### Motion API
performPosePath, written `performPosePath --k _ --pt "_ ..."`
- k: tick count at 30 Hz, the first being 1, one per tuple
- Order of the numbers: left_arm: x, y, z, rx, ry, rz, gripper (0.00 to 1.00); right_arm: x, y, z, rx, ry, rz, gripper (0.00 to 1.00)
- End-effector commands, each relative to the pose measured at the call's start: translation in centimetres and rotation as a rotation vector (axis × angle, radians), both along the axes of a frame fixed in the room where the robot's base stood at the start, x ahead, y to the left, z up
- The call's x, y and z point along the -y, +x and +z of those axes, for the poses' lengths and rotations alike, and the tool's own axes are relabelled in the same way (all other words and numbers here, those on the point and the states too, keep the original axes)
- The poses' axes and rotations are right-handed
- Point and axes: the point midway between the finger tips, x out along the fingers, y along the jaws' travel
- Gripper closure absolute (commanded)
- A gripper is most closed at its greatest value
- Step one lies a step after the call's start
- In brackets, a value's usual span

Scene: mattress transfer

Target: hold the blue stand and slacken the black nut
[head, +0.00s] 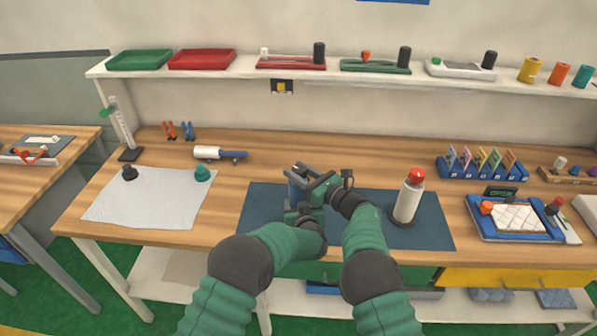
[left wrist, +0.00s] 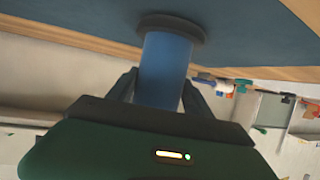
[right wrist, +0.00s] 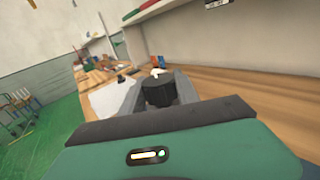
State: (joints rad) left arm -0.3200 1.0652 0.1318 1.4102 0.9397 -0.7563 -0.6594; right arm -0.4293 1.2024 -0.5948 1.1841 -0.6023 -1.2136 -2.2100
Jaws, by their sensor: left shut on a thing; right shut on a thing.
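The blue stand (left wrist: 165,72) is an upright cylinder on a round dark base. In the left wrist view it sits between the two fingers of my left gripper (left wrist: 160,92), which is shut on it. In the head view the blue stand (head: 295,191) is mostly hidden behind my grippers, on the dark blue mat. The black nut (right wrist: 158,93) is in the right wrist view, with a small white tip above it. My right gripper (right wrist: 158,100) is shut on the nut. In the head view my right gripper (head: 308,176) is above my left gripper (head: 297,215).
A white bottle with a red cap (head: 409,197) stands on the dark blue mat (head: 435,232), right of my arms. A white cloth (head: 150,205) with a black and a green piece lies at left. A blue tray (head: 480,229) is at right. A shelf (head: 225,76) runs along the back.

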Motion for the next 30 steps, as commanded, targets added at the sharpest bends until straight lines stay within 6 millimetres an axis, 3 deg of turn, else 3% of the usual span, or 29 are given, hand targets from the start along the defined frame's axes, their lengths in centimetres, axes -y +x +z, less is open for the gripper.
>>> performPosePath --k 12,25,26,30 --pt "-0.11 -0.01 0.14 0.004 -0.003 0.006 1.00 0.51 0.38 0.10 0.005 0.009 0.218 1.00" --pt "-0.34 0.01 0.06 0.002 -0.001 0.008 1.00 0.50 0.21 0.04 0.000 0.009 0.251 1.00" --pt "-0.36 0.01 0.05 0.002 -0.001 0.009 1.00 0.50 0.21 0.03 0.000 0.009 0.251 0.59" --pt "-0.32 0.02 0.03 0.001 -0.001 0.008 1.00 0.39 0.17 0.02 0.000 0.009 0.253 0.42"
